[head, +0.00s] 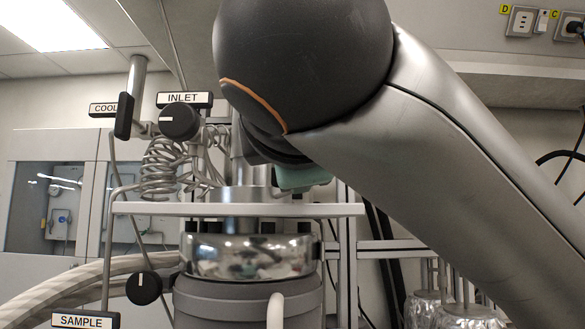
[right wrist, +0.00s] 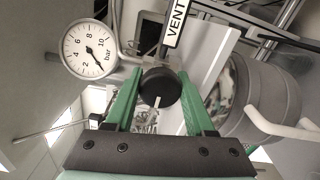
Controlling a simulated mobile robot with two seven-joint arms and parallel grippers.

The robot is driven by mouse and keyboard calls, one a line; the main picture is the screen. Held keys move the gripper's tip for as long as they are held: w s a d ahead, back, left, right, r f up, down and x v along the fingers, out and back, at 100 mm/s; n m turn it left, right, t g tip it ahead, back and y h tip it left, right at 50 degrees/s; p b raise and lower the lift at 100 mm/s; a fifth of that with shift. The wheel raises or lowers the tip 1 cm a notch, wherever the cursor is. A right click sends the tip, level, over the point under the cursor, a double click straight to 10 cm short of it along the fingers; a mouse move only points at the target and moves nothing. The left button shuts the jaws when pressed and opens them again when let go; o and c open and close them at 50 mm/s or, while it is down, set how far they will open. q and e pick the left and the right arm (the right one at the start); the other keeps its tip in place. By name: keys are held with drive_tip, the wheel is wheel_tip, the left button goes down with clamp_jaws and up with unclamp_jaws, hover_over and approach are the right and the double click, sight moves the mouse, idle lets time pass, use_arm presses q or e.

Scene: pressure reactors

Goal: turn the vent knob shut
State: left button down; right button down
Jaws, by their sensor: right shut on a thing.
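The vent knob (right wrist: 160,88) is a round black knob with a white line that points down in the right wrist view, toward my palm. My right gripper (right wrist: 158,82) is shut on it, with one green finger on each side. The VENT label (right wrist: 176,22) stands just above the knob in that view. In the head view my right arm comes in from the right and hides the vent knob and the fingers. My left gripper is in neither view.
A pressure gauge (right wrist: 90,50) sits left of the knob. In the head view the INLET knob (head: 179,122), SAMPLE knob (head: 144,288) and a black COOL handle (head: 124,116) stand left of my arm. The steel reactor vessel (head: 250,257) sits below the white plate (head: 165,209).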

idle(0.3)
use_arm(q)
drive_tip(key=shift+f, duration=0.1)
use_arm(e)
drive_tip(key=shift+c, duration=1.3)
unclamp_jaws()
use_arm(q)
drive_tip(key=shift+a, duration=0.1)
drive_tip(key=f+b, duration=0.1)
drive_tip(key=b, duration=0.1)
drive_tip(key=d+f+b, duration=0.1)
drive_tip(key=b, duration=0.1)
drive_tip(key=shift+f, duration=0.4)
use_arm(e)
drive_tip(key=s, duration=1.2)
drive_tip(key=shift+s, duration=0.25)
